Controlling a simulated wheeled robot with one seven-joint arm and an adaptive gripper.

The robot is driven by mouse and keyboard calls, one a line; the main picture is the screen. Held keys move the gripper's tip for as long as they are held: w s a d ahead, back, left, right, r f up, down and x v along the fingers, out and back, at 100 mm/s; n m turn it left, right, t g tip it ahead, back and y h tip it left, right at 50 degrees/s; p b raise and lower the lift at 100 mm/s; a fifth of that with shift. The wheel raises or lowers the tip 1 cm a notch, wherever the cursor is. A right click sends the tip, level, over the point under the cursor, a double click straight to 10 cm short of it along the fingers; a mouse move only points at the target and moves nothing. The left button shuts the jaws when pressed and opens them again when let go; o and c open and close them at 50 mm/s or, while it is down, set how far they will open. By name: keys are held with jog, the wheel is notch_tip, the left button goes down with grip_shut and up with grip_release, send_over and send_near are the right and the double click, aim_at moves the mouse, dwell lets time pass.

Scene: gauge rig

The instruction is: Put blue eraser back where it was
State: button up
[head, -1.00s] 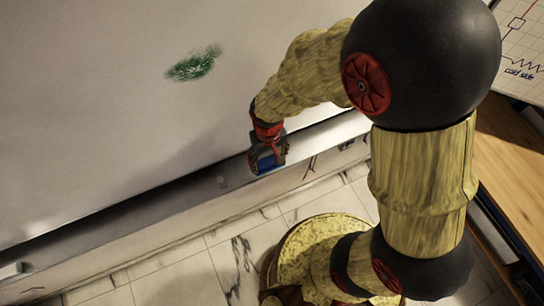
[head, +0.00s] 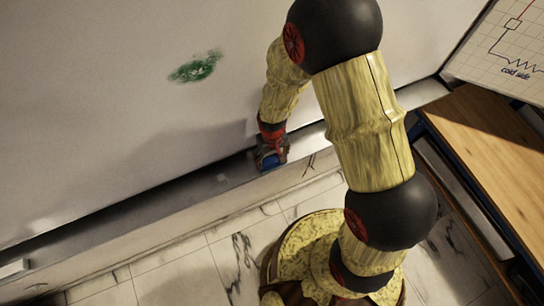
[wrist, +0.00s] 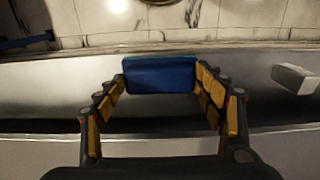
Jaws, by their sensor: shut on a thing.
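The blue eraser (wrist: 160,76) is between the fingers of my gripper (wrist: 163,88) in the wrist view, with its long side across the gap. My gripper is shut on it. In the head view my gripper (head: 270,158) is at the ledge (head: 150,212) along the bottom of the whiteboard (head: 90,100), and a little of the blue eraser (head: 268,162) shows. I cannot tell whether the eraser touches the ledge.
A small pale block (wrist: 295,78) lies on the ledge beside my gripper. Another pale piece (head: 14,268) is at the ledge's far left. A green smudge (head: 195,68) marks the whiteboard. A wooden-topped table (head: 485,140) stands at right.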

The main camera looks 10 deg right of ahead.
jog(key=o, duration=1.2)
jog(key=shift+o, duration=0.6)
notch_tip(320, 180, up, 12)
jog(key=b, duration=0.2)
notch_tip(320, 180, up, 14)
jog(key=m+t, duration=0.1)
jog(key=t, duration=0.2)
send_over(272, 159)
jog(key=s+d, duration=0.2)
jog(key=d, duration=0.4)
jog(key=s+d+r+m+t, duration=0.2)
jog(key=s+d+r, duration=0.4)
jog(key=s+r, duration=0.4)
jog(key=shift+s+r+t, duration=0.2)
jog(key=shift+r+t, duration=0.1)
jog(key=shift+r, duration=0.5)
